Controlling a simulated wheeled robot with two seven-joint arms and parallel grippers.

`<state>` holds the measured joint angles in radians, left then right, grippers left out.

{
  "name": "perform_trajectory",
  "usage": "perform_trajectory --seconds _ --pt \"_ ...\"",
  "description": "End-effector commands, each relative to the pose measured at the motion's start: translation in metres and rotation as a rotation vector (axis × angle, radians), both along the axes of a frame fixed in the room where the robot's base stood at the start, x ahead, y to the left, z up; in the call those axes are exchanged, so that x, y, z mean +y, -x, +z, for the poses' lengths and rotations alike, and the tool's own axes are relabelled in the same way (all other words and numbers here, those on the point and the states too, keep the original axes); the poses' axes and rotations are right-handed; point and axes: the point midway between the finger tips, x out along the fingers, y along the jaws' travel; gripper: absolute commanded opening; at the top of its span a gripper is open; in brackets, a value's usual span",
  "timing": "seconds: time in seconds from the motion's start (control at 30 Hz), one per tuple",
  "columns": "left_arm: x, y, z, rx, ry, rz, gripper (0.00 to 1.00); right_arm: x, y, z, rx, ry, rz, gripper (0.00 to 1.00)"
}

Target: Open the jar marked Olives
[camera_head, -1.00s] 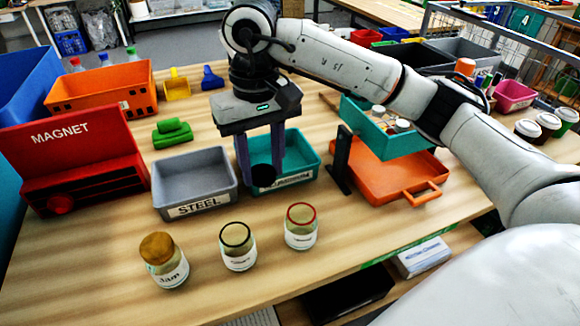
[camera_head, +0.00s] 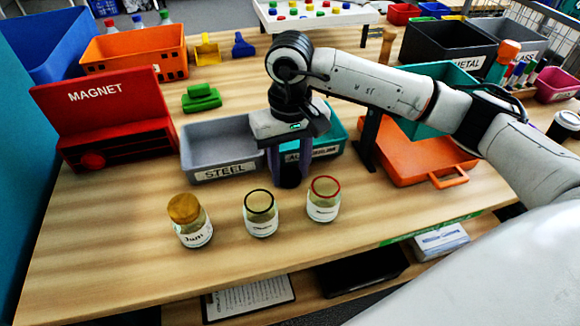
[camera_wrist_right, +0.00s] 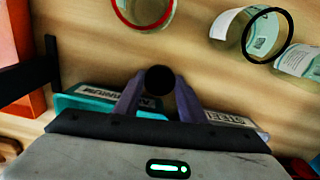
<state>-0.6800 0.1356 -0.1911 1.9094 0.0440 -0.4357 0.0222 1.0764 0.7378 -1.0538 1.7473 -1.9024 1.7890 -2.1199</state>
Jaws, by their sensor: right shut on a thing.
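Three glass jars stand upright in a row on the table. The left one (camera_head: 190,222) has a brown lid and a label that looks like "Jam". The middle jar (camera_head: 261,214) has a black rim and the right jar (camera_head: 323,200) a red rim; their labels are too small to read surely. In the wrist view the red-rimmed jar (camera_wrist_right: 144,10) and black-rimmed jar (camera_wrist_right: 255,35) also show. My right gripper (camera_head: 290,178) points down behind these two jars, apart from them. Its fingers are shut on a dark round thing (camera_wrist_right: 160,80). My left gripper is out of view.
The grey STEEL bin (camera_head: 222,172) and a teal bin (camera_head: 328,150) stand just behind my gripper. A red MAGNET box (camera_head: 100,118) is at the left, an orange tray (camera_head: 425,160) at the right. The table front is clear.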

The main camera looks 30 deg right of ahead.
Motion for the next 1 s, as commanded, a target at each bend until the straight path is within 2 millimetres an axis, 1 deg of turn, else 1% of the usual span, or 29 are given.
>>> perform_trajectory --seconds 0.03,0.13,0.4,0.53,0.57,0.67,0.9,1.0 --pt "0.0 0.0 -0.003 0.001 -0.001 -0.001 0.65 0.0 0.0 -0.003 0.0 0.0 0.0 0.38" --pt "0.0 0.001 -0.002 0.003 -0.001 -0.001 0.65 0.0 0.0 -0.001 0.001 0.001 0.0 0.55" --pt "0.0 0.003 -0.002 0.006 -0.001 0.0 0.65 0.0 0.0 -0.001 0.001 0.001 -0.001 0.55" --pt "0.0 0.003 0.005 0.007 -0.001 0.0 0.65 0.0 0.0 0.006 0.0 0.0 -0.001 0.55" --pt "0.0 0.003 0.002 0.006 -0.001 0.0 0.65 0.0 -0.001 0.008 -0.002 0.0 -0.001 0.55" --pt "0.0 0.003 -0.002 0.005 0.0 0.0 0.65 0.0 -0.001 0.025 -0.005 0.0 -0.001 0.55" --pt "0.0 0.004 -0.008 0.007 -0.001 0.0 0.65 0.0 -0.001 0.079 -0.005 0.001 0.0 0.55" --pt "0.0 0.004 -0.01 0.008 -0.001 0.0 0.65 0.0 -0.001 0.097 -0.004 0.0 -0.002 0.55"
